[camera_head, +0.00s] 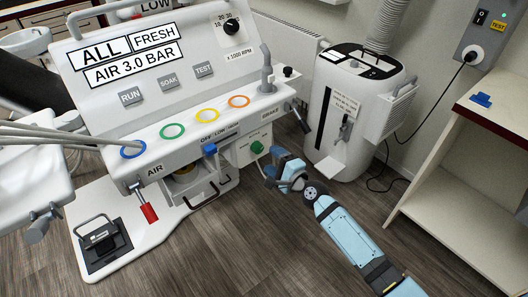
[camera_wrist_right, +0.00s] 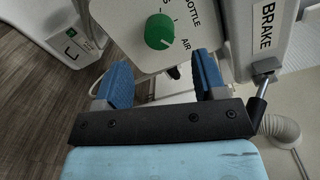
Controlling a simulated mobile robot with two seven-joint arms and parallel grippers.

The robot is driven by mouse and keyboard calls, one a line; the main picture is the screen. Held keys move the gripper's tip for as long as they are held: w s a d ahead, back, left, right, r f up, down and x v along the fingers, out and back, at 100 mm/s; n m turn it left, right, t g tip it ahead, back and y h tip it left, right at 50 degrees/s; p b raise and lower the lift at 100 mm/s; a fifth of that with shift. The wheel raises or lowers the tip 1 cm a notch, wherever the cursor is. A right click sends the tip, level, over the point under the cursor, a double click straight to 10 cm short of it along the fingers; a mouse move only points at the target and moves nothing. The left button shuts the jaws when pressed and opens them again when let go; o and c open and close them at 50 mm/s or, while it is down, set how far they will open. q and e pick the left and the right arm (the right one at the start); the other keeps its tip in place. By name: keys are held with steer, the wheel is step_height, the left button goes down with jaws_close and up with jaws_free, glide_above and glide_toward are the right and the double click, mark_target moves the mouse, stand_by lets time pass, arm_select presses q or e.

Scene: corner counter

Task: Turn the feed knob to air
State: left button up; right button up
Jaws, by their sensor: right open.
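The feed knob is a round green knob (camera_head: 257,147) on a white panel at the lower right of the machine. It also shows in the right wrist view (camera_wrist_right: 158,31), with the labels BOTTLE and AIR beside it. A small pale mark shows on its face, but I cannot tell surely which label it points to. My right gripper (camera_head: 274,163) is just right of and below the knob in the head view. Its blue fingers (camera_wrist_right: 163,75) are apart and empty, and the knob lies beyond their tips, not between them. My left gripper is not in view.
A BRAKE panel (camera_wrist_right: 265,30) with a dark-handled lever (camera_wrist_right: 258,105) stands close right of my fingers. A white tank unit (camera_head: 345,125) stands right of the machine. Open floor (camera_head: 260,240) lies in front.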

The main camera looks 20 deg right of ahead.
steer(key=v, duration=0.8)
steer(key=s+a+f+n+g+h, duration=0.1)
steer(key=s+a+f+n+g, duration=0.15)
steer(key=s+n, duration=0.45)
steer(key=s+a+f+n+g+h, duration=0.1)
steer(key=s+a+f+n, duration=0.1)
steer(key=s+f+n, duration=0.35)
steer(key=s+a+f+n+g+h, duration=0.1)
steer(key=s+a+n+g, duration=0.1)
steer(key=s+n, duration=0.55)
arm_select(q)
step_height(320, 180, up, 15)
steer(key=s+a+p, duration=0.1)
steer(key=p, duration=1.8)
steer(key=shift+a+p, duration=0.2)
steer(key=shift+p, duration=0.1)
arm_select(e)
step_height(320, 180, up, 15)
steer(key=s+d, duration=0.1)
steer(key=s, duration=0.1)
steer(key=shift+d, duration=0.4)
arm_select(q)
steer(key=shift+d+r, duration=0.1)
